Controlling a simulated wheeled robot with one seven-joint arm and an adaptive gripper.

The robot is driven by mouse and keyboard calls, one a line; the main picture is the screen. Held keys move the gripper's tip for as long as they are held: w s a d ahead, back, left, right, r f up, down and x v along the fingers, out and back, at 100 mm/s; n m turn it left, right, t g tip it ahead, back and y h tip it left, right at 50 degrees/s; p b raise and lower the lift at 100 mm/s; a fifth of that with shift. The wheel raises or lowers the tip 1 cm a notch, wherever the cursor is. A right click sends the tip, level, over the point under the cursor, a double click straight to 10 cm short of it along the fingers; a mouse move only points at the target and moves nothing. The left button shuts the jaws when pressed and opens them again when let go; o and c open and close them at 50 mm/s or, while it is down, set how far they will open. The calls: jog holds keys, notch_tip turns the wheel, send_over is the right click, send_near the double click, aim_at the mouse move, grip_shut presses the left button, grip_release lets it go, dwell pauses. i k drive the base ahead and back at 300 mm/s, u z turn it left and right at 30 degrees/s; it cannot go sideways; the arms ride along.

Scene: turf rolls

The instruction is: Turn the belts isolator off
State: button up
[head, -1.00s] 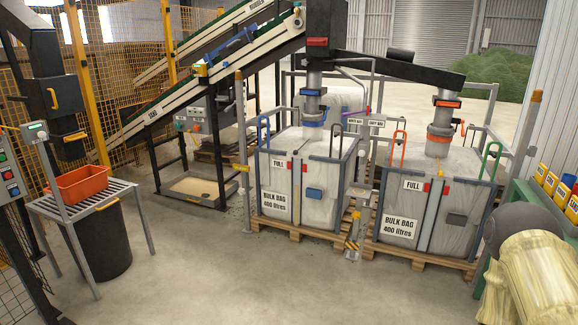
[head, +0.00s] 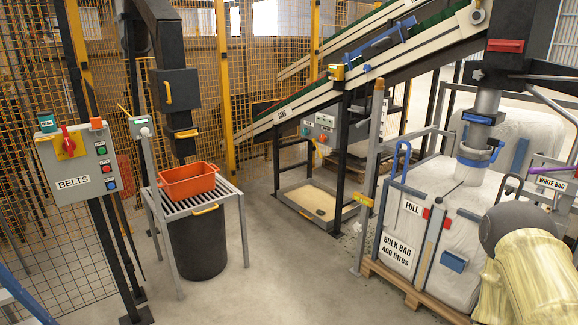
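The grey BELTS control box (head: 78,165) stands on a dark post at the left of the head view. Its isolator (head: 69,142) is a red rotary handle on a yellow plate, at the box's upper left. The handle looks roughly upright with a slight tilt; its exact setting is too small to read. Green, red and blue buttons (head: 106,168) sit in a column to its right. Part of my arm shows at the lower right, far from the box. My gripper is not in view.
Inclined conveyors (head: 330,90) rise behind. A bulk bag on a pallet (head: 410,290) stands at the right. The floor between (head: 280,270) is clear.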

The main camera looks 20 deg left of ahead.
aim_at(67, 146)
jog(key=u, duration=0.85)
jog(key=i, duration=0.8)
jog(key=u, duration=1.6)
jog(key=i, duration=0.8)
jog(key=u, duration=0.4)
